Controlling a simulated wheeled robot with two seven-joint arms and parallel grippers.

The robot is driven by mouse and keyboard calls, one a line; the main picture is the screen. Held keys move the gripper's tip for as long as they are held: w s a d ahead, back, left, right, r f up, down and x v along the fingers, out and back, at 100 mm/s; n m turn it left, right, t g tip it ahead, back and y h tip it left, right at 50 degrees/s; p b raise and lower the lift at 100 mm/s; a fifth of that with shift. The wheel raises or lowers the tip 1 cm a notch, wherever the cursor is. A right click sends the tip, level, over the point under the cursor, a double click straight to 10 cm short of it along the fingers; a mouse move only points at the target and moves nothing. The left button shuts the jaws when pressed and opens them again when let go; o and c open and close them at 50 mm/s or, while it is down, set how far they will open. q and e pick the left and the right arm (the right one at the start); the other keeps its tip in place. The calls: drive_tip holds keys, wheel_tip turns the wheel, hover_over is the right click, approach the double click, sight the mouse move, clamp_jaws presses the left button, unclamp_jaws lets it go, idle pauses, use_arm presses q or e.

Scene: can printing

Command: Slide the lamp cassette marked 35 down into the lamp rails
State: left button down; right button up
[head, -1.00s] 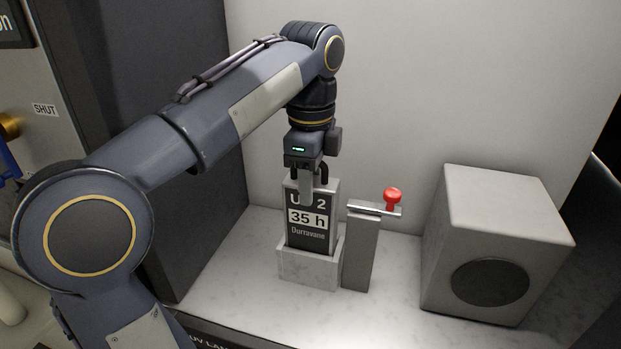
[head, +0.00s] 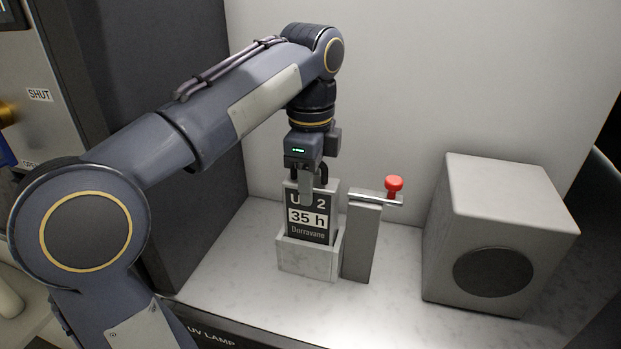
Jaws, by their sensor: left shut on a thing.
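The lamp cassette (head: 311,233) is a dark upright block with a light edge, marked "35 h" and "Durravane". It stands in the pale lamp rails (head: 307,262), a low holder on the marble-like shelf. Its lower end is hidden inside the holder, and its upper part sticks out. My left gripper (head: 308,187) points down from above and is shut on the top of the cassette. A finger covers part of the "U 2" lettering. My right gripper is not in view.
A grey post (head: 361,240) with a metal bar and a red knob (head: 394,184) stands close to the right of the rails. A grey box (head: 497,225) with a dark round face is farther right. A dark cabinet wall (head: 195,150) rises on the left.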

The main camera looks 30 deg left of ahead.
use_arm(q)
drive_tip(key=shift+f+b, duration=0.55)
drive_tip(key=shift+f, duration=0.4)
drive_tip(key=c, duration=0.8)
unclamp_jaws()
drive_tip(key=shift+c, duration=0.2)
drive_tip(key=shift+r, duration=0.1)
wheel_tip(320, 180, up, 8)
drive_tip(key=shift+f+p, duration=0.15)
drive_tip(key=shift+p, duration=0.65)
